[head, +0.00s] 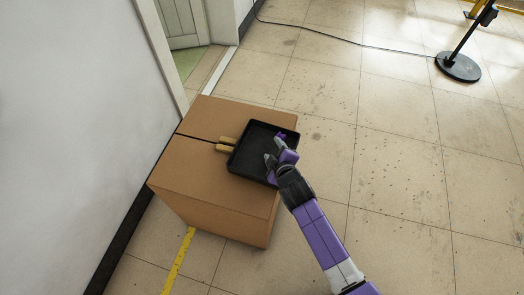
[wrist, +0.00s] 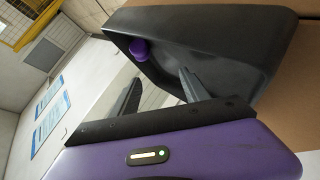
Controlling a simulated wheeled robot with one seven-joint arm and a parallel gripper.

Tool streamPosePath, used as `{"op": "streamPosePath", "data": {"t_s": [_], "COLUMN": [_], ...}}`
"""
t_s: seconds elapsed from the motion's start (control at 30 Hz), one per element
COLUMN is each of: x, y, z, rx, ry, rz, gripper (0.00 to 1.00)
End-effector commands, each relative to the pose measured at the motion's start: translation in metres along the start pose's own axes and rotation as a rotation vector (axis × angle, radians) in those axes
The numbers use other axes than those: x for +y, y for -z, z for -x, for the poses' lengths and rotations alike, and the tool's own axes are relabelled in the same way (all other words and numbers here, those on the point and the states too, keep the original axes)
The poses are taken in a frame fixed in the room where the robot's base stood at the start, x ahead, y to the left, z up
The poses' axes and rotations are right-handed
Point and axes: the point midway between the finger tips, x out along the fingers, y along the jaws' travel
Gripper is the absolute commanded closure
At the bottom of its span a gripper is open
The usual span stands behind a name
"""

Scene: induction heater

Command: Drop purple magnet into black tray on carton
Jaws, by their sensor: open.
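The black tray (head: 250,150) lies on top of the brown carton (head: 190,165), toward its right side. The wrist view shows the tray's inside and rim (wrist: 215,20) up close. The purple magnet (wrist: 139,47) shows in the wrist view inside the tray's outline, close to a side wall. I cannot tell whether it rests on the floor or against the wall. My gripper (head: 274,148) is over the tray's right part. In the wrist view its two fingers (wrist: 160,73) are spread apart with nothing between them, and the magnet is just beyond the left fingertip.
Open tiled floor (head: 400,150) lies to the right, with a cable and a round-based black stand (head: 458,66).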

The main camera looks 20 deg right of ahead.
Motion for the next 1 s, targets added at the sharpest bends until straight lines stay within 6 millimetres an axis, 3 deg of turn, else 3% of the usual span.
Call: {"op": "streamPosePath", "data": {"t_s": [0.43, 1.0], "x": [0.0, 0.0], "y": [0.0, 0.0], "z": [0.065, 0.072], "rx": [0.0, 0.0], "ry": [0.001, 0.001], "rz": [0.002, 0.0], "gripper": [0.46, 0.46]}}
